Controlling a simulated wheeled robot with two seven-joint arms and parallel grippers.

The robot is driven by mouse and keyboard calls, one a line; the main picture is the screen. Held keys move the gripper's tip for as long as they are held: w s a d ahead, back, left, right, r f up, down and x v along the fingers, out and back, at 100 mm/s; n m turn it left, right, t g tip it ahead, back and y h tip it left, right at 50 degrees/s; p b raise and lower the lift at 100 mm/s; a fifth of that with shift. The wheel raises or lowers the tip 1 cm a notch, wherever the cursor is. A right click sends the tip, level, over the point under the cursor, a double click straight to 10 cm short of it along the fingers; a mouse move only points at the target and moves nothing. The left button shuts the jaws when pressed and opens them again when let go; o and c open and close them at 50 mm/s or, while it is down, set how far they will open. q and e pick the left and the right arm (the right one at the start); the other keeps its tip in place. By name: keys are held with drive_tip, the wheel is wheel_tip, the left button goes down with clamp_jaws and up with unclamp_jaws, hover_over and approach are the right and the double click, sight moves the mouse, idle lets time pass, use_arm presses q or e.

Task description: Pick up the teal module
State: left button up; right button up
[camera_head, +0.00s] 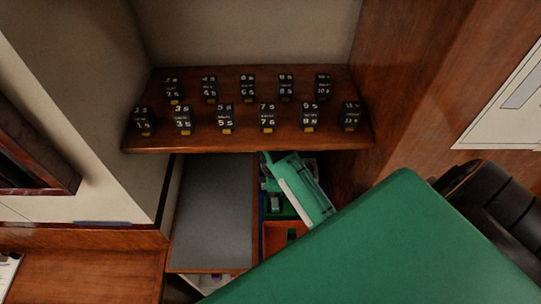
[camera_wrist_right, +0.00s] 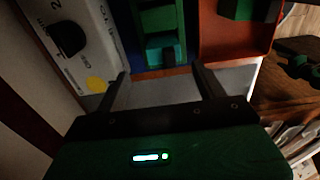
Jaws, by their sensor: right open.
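A teal module (camera_wrist_right: 162,50) lies in a blue bin in the right wrist view, beside a darker green block (camera_wrist_right: 158,18). My right gripper (camera_wrist_right: 160,76) is open, its two dark fingers spread over a pale grey surface, and nothing shows between them. The teal module is just beyond the fingertips, apart from them. In the head view, my large green arm link covers the lower right, and a green part with a pale strip partly hides the bins. My left gripper is not in view.
An orange-red bin (camera_wrist_right: 232,38) with a green block (camera_wrist_right: 237,9) stands right of the blue bin. A white panel (camera_wrist_right: 75,35) with a black knob is at left. Several black numbered breakers (camera_head: 267,118) stand in two rows on the wooden shelf (camera_head: 240,142) above a grey board (camera_head: 212,210).

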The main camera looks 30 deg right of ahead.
drive_tip(key=f+p, duration=0.1)
drive_tip(key=s+f+p, duration=0.1)
drive_tip(key=f, duration=0.1)
drive_tip(key=shift+a+f, duration=0.1)
drive_tip(key=shift+a, duration=0.1)
drive_tip(key=shift+w+f+p, duration=0.2)
drive_tip(key=shift+f+p, duration=0.25)
drive_tip(key=shift+f, duration=1.15)
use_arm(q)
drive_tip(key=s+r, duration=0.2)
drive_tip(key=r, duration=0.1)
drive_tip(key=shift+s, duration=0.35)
use_arm(e)
drive_tip(key=c, duration=1.1)
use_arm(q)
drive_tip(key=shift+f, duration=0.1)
use_arm(e)
drive_tip(key=shift+r, duration=0.1)
